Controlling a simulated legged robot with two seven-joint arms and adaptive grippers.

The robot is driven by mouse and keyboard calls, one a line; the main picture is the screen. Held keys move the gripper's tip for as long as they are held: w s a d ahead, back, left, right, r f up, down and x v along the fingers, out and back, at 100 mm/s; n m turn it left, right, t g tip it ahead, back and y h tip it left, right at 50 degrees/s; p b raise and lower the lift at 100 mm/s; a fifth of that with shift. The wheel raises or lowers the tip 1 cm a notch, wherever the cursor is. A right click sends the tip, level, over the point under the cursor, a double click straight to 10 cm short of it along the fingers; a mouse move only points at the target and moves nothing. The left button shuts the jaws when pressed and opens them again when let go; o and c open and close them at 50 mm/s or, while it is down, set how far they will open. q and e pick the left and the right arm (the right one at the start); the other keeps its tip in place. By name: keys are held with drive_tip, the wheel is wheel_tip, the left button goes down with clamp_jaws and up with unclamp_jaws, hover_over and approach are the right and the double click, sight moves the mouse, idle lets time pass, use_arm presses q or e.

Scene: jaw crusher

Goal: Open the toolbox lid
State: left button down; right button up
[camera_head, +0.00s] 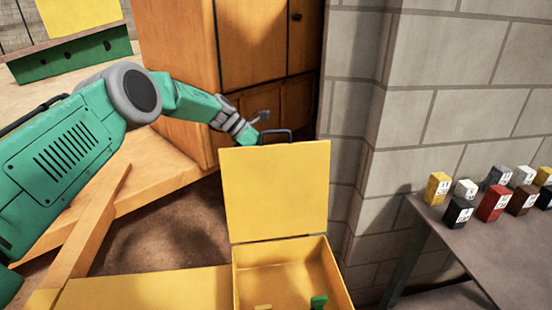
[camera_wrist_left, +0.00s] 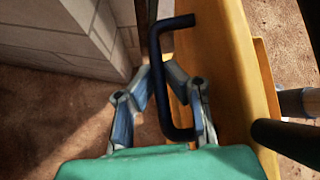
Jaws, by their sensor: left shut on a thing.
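The yellow toolbox (camera_head: 234,280) sits at the bottom centre of the head view. Its yellow lid (camera_head: 275,190) stands raised, roughly upright, and the inside of the box shows. A green piece (camera_head: 318,301) and a small yellow piece lie inside. The dark handle (camera_head: 276,134) is on the lid's top edge; it also shows in the left wrist view (camera_wrist_left: 157,60), beside the lid (camera_wrist_left: 232,70). My left gripper (camera_head: 258,127) is at the handle's left end. In the wrist view its fingers (camera_wrist_left: 160,76) are closed around the handle bar. My right gripper is not in view.
A wooden cabinet (camera_head: 178,60) stands behind my left arm. A grey block wall (camera_head: 440,100) rises behind and right of the lid. A grey table (camera_head: 470,245) at the right holds several labelled blocks (camera_head: 492,203). A wooden beam (camera_head: 90,225) lies left of the toolbox.

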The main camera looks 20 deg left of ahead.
use_arm(q)
drive_tip(key=shift+w+a+r, duration=0.1)
drive_tip(key=shift+r, duration=0.1)
drive_tip(key=c, duration=1.9)
unclamp_jaws()
drive_tip(key=shift+a, duration=0.1)
drive_tip(key=shift+a, duration=0.1)
drive_tip(key=shift+a, duration=0.1)
drive_tip(key=v, duration=1.1)
drive_tip(key=shift+s+a+r, duration=0.15)
drive_tip(key=shift+s+a, duration=0.05)
drive_tip(key=shift+a, duration=0.15)
